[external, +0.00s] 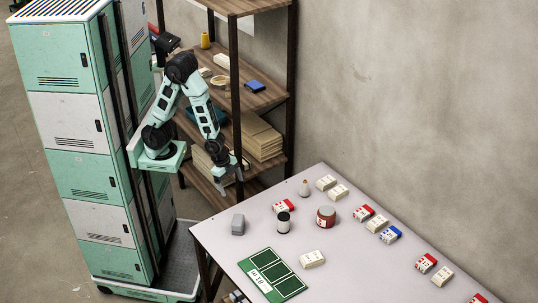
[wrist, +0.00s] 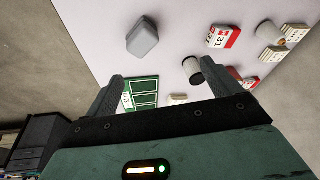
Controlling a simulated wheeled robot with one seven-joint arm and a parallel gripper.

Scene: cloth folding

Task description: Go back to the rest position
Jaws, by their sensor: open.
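My gripper (external: 229,180) hangs at the end of my bent arm, in front of the shelf rack and just beyond the table's far left corner. It points downward and is apart from everything on the table. In the wrist view, my gripper (wrist: 162,72) shows two dark fingers spread wide with nothing between them. The wrist view looks over the white table (wrist: 90,45), with a small grey block-like item (wrist: 142,40) beyond the fingers. That grey item also stands near the table's left edge in the external view (external: 238,225).
The table (external: 345,285) carries a green mat (external: 272,275), a dark can (external: 284,222), a red-brown jar (external: 326,217) and several small red, blue and cream boxes (external: 364,212). The shelf rack (external: 235,70) with cartons stands close behind my arm. A wall (external: 430,110) runs along the table's far side.

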